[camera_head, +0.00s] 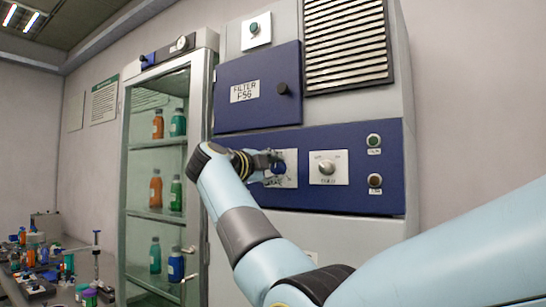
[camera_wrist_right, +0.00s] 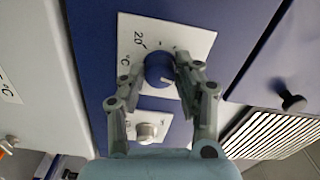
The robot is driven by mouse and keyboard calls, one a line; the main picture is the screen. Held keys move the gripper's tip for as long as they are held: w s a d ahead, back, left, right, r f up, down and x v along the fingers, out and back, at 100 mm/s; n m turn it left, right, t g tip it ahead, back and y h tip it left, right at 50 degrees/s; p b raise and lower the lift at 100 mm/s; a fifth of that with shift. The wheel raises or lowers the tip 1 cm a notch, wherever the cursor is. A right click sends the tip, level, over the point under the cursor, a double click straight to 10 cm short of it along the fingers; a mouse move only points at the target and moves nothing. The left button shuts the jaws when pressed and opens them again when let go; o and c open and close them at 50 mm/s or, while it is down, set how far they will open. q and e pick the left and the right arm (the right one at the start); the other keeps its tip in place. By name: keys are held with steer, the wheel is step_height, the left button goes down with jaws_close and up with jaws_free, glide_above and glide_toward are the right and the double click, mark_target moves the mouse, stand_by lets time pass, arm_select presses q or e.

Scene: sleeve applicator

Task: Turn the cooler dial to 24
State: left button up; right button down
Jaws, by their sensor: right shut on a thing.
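The cooler dial is a round blue knob (camera_wrist_right: 160,68) on a white plate (camera_wrist_right: 190,38) with "20" and "°C" printed on it, seen in the right wrist view. My right gripper (camera_wrist_right: 158,72) is shut on this knob, one finger on each side. In the head view the gripper (camera_head: 277,163) reaches the plate (camera_head: 291,180) on the blue panel and hides most of it. A pale line shows on the knob, but the value it points to cannot be read. My left gripper is not in view.
A second plate with a pale knob (camera_head: 326,167) sits right of the dial. Green (camera_head: 374,141) and brown (camera_head: 375,180) buttons are further right. A filter door (camera_head: 258,88) with a black knob is above. A glass cabinet (camera_head: 158,180) with bottles stands left.

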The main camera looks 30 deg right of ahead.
steer(key=shift+n+p, duration=0.3)
steer(key=shift+n, duration=0.8)
steer(key=shift+f, duration=0.1)
steer(key=c, duration=0.9)
jaws_free()
steer(key=shift+w, duration=0.1)
steer(key=shift+c, duration=0.2)
steer(key=shift+a, duration=0.1)
steer(key=v, duration=0.7)
steer(key=shift+a, duration=0.2)
